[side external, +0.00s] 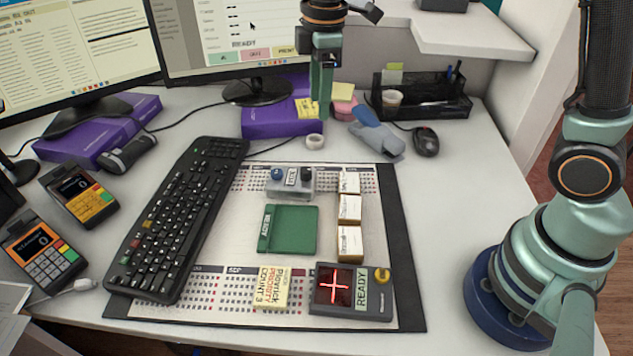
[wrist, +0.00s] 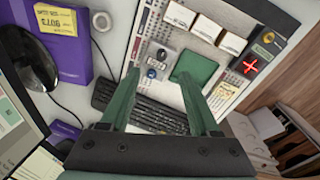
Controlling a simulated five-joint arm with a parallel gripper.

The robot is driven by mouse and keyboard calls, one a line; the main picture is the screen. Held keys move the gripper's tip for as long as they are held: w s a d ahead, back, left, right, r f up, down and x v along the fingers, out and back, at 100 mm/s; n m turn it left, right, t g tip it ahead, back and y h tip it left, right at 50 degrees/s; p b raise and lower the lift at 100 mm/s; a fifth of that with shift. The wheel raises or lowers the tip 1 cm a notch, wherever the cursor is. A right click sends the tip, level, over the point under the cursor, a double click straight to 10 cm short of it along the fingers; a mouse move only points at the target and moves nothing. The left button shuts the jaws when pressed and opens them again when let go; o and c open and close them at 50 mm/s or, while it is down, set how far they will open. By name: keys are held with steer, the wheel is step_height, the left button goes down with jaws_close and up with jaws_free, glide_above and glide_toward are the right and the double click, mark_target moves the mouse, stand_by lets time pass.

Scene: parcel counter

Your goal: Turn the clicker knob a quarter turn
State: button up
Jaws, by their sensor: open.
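A small grey box (side external: 290,186) with a label sits at the top of the desk mat. It has a blue knob (side external: 277,174) on its left and a dark knob (side external: 307,174) on its right; I cannot tell which is the clicker knob. In the wrist view, the blue knob (wrist: 151,73) and dark knob (wrist: 162,55) show between my fingers. My gripper (side external: 322,113) is open and empty, its green fingers pointing down, apart from the box and above and behind it. Its fingertips (wrist: 158,80) are spread wide in the wrist view.
A green tray (side external: 288,230) lies in front of the box, with several small white cartons (side external: 350,209) to its right. A dark device with a red cross (side external: 334,287) and yellow button sits at the mat's front. A keyboard (side external: 180,215) lies left. A purple box (side external: 265,122) stands behind.

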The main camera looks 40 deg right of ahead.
mark_target(306, 169)
steer(key=f+n, duration=0.1)
steer(key=f, duration=0.4)
steer(key=w+a+f, duration=0.1)
steer(key=f, duration=0.4)
steer(key=a+f+n+g, duration=0.1)
steer(key=f, duration=0.4)
steer(key=shift+w+a+f+n, duration=0.2)
steer(key=shift+f+n, duration=0.1)
steer(key=shift+f, duration=0.1)
jaws_close()
